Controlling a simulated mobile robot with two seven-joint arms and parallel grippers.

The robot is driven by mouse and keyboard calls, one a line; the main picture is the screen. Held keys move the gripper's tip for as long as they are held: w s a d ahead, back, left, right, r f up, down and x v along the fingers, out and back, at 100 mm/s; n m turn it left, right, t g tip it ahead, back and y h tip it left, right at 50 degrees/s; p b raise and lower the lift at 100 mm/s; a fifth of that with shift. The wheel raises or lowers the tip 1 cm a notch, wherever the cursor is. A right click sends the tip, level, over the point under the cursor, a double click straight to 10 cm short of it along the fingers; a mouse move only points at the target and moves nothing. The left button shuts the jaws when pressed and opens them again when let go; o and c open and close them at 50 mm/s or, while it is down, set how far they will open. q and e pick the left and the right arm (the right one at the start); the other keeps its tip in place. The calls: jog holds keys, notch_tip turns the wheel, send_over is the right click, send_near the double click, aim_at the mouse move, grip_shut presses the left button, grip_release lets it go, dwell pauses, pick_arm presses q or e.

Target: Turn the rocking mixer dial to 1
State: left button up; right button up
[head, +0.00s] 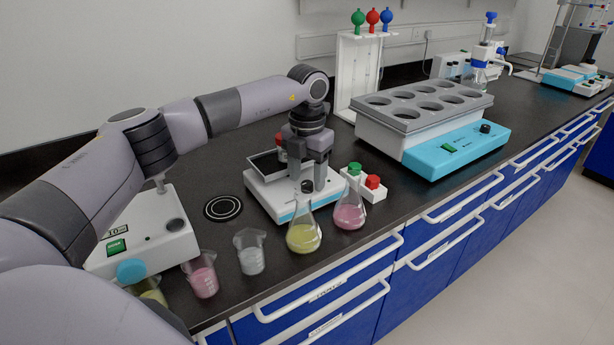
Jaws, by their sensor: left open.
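The rocking mixer (262,192) is a low white unit with a light-blue lower edge and a dark tray on top, near the middle of the counter. A small black knob (307,186), apparently its dial, shows at the front right of the mixer, just above the neck of a flask. My left gripper (307,176) points down over the mixer's right side. Its fingers are open, one on each side of the knob as seen here. I cannot tell whether they touch it. The dial's marks are too small to read. My right gripper is out of view.
A yellow flask (304,238) and a pink flask (349,214) stand close in front of the mixer. Beakers (250,256) stand at the front left, beside a white device (150,240). A blue-and-white bath (455,150) is to the right.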

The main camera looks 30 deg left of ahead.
pick_arm(q)
jog(key=shift+f, duration=0.6)
jog(key=shift+c, duration=0.3)
grip_shut()
